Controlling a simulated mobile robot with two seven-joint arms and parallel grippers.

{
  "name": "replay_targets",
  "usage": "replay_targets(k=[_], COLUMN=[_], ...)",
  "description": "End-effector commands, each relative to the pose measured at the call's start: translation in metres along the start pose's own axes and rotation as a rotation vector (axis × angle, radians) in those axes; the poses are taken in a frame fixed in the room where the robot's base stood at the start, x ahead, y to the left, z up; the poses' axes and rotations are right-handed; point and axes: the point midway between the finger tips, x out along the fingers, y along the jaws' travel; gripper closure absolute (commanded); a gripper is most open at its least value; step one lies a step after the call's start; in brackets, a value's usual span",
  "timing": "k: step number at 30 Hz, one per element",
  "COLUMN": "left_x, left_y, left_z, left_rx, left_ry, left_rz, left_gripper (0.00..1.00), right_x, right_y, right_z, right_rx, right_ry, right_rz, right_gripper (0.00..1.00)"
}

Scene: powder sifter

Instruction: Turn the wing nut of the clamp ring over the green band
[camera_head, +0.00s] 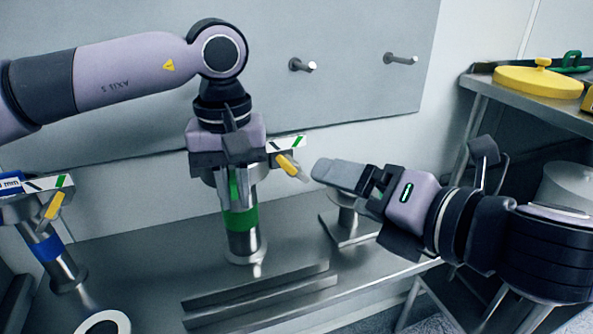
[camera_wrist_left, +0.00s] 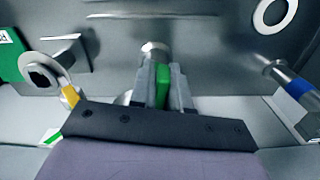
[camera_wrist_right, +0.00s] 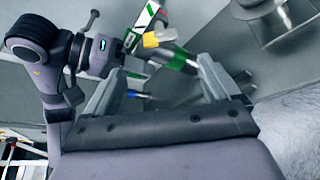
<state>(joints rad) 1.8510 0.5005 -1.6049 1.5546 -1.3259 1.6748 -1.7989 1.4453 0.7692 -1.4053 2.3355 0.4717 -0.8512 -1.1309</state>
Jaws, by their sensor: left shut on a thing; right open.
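The green band (camera_head: 240,219) wraps an upright metal tube (camera_head: 243,244) near the middle of the head view. It also shows in the right wrist view (camera_wrist_right: 179,62). My left gripper (camera_head: 234,196) comes down from above and is shut in front of the tube, just over the band. In the left wrist view its fingers (camera_wrist_left: 163,98) close on a narrow piece at the clamp, which I take for the wing nut. The fingers and palm hide most of the nut and the clamp ring. My right gripper (camera_head: 343,177) is open and empty, right of the tube.
A yellow handle (camera_head: 288,165) sticks out beside my left gripper. A blue-banded tube (camera_head: 48,249) stands at the left, a white ring (camera_head: 103,322) in front of it. Metal bars (camera_head: 262,297) lie on the bench front. A shelf with a yellow lid (camera_head: 538,82) is at the right.

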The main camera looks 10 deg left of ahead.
Motion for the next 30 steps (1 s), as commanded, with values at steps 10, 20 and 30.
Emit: replay_targets(k=[10,20,30], left_x=[-0.001,-0.001,-0.001], left_y=[0.001,0.001,0.001], left_z=[0.0,0.0,0.0], left_rx=[0.002,0.002,0.002], left_ry=[0.001,0.001,0.001], left_rz=[0.004,0.003,0.003], left_gripper=[1.0,1.0,1.0], right_x=[0.034,0.088,0.117], right_y=[-0.001,-0.001,-0.001], right_z=[0.001,0.001,0.002], right_rx=[-0.031,-0.029,-0.03], right_ry=[-0.002,-0.002,-0.004], right_rz=[-0.005,-0.004,-0.004], right_gripper=[0.11,0.11,0.11])
